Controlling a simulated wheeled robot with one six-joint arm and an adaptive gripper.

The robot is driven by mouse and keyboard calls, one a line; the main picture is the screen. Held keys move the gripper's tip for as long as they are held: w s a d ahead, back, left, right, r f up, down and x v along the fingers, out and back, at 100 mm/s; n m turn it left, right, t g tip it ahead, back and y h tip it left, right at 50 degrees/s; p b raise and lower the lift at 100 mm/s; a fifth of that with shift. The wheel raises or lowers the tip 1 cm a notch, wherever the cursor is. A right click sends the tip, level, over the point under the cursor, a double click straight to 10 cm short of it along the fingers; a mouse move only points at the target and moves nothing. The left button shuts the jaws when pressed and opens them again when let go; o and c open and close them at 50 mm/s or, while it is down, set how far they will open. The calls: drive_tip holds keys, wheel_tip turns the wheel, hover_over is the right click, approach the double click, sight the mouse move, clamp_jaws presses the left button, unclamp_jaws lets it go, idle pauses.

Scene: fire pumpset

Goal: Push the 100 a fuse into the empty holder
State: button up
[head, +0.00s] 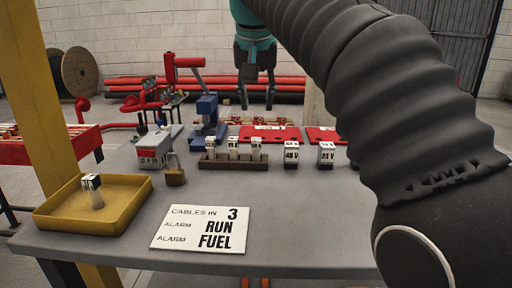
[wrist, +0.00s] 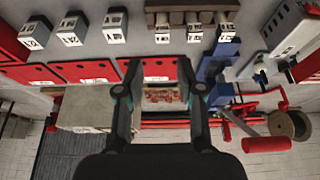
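My gripper (head: 257,106) hangs beyond the far edge of the table with its fingers apart and nothing visible between them. In the wrist view its two fingers (wrist: 158,72) are also spread. A small block with a black and white top (head: 92,188) stands in the yellow tray (head: 60,222); its label is too small to read. Three white-topped pieces (head: 233,147) stand in a brown rack (head: 232,164). Two labelled blocks (head: 291,154) stand to its right; the wrist view shows a third. I cannot tell which piece is the 100 A fuse, nor make out an empty holder.
Red panels (head: 270,134) lie behind the rack. A white sign (head: 201,229) lies near the front edge. My arm hides the table's right side.

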sight(256, 139)
drive_tip(key=x, duration=0.2)
drive_tip(key=b+x, duration=0.1)
drive_tip(key=x, duration=0.2)
drive_tip(key=b+x, duration=0.1)
drive_tip(key=x, duration=0.2)
drive_tip(key=shift+w+a+f, duration=0.1)
drive_tip(key=shift+w+a, duration=0.2)
drive_tip(key=shift+w, duration=0.05)
drive_tip(key=shift+b+x, duration=0.7)
drive_tip(key=shift+x, duration=2)
drive_tip(key=shift+w+d, duration=0.1)
clamp_jaws()
